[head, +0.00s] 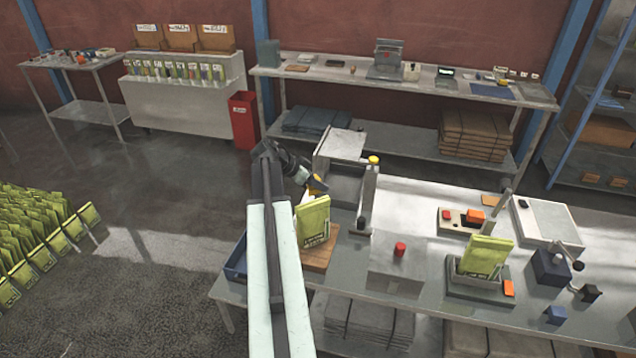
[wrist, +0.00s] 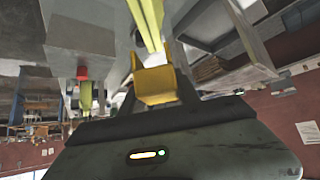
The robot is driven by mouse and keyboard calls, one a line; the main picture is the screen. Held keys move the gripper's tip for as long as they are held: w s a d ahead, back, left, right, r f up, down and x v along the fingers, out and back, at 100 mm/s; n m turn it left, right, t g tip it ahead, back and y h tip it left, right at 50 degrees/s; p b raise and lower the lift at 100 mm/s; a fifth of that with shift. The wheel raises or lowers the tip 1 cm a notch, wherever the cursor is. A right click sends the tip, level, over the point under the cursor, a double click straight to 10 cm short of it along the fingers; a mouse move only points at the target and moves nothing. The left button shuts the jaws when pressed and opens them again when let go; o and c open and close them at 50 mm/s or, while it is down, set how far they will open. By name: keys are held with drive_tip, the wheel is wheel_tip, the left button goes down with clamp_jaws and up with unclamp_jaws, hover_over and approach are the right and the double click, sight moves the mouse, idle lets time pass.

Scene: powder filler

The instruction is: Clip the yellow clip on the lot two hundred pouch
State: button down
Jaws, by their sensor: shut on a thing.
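My gripper (head: 311,184) is shut on the yellow clip (head: 318,186), which fills the space between the fingers in the wrist view (wrist: 156,86). A green pouch (head: 313,222) stands upright on a brown board (head: 322,254), just below the clip. In the wrist view this pouch (wrist: 147,22) is seen edge-on, close to the clip; I cannot tell if they touch. A second green pouch (head: 485,257) stands in a dark holder (head: 470,291) to the right. The lot print on both is too small to read.
A grey box with a red button (head: 400,249) stands between the two pouches. A post with a yellow knob (head: 374,160) rises close behind my gripper. A blue tray (head: 236,262) lies left of the board. Several green pouches stand in rows at far left (head: 40,235).

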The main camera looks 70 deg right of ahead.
sight(320, 200)
drive_tip(key=shift+f+b, duration=2.8)
drive_tip(key=shift+f, duration=0.2)
drive_tip(key=shift+f+b, duration=0.8)
drive_tip(key=shift+f, duration=0.05)
drive_tip(key=c, duration=0.8)
unclamp_jaws()
drive_tip(key=shift+r, duration=0.1)
drive_tip(key=p+v, duration=0.5)
drive_tip(key=v, duration=0.2)
drive_tip(key=shift+a+r+p, duration=0.1)
drive_tip(key=shift+r+p, duration=0.25)
drive_tip(key=shift+p, duration=0.05)
drive_tip(key=shift+w+a, duration=0.15)
drive_tip(key=shift+f, duration=0.1)
